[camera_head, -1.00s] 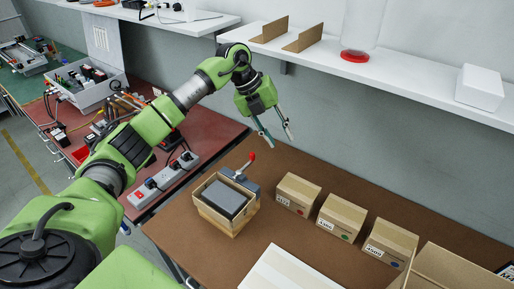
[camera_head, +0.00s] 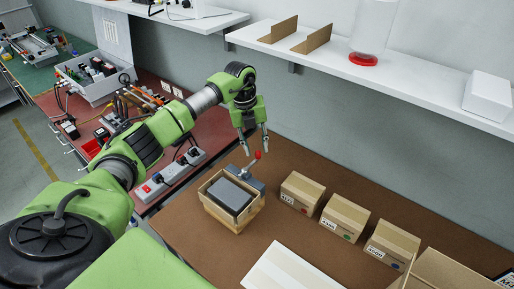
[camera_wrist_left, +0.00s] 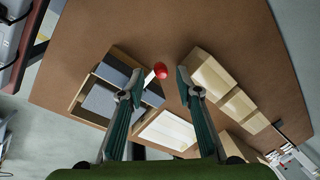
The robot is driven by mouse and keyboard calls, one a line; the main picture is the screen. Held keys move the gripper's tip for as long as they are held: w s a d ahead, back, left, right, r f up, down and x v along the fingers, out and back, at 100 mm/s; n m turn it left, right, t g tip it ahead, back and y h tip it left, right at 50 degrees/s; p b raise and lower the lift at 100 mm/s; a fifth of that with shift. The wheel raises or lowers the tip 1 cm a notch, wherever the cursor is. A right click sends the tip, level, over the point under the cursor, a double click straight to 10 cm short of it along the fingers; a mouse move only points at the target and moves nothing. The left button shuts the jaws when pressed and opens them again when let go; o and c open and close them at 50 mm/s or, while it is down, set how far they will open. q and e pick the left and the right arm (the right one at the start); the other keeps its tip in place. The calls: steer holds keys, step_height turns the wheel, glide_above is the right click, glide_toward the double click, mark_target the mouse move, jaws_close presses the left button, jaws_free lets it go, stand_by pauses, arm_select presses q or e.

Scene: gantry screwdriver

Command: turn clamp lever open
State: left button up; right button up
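The clamp lever has a red ball knob (camera_head: 257,155) on a thin light rod. It stands at the back corner of a wooden box fixture holding a grey block (camera_head: 231,195), beside a grey clamp base (camera_head: 246,178). My left gripper (camera_head: 254,154) is open, its fingers pointing down around or just above the knob in the head view. In the left wrist view the red knob (camera_wrist_left: 160,71) shows between the two fingertips (camera_wrist_left: 156,88), nearer the left one. I see no clear contact. My right gripper is not in view.
Several small cardboard boxes (camera_head: 345,218) stand in a row to the right on the brown table (camera_head: 190,222). A white flat panel (camera_head: 290,270) lies in front. A power strip (camera_head: 172,175) lies on the red bench to the left. A shelf (camera_head: 400,85) runs along the wall above.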

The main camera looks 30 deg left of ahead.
arm_select(q)
steer(key=shift+w+d+f, duration=0.15)
steer(key=shift+f, duration=1)
jaws_close()
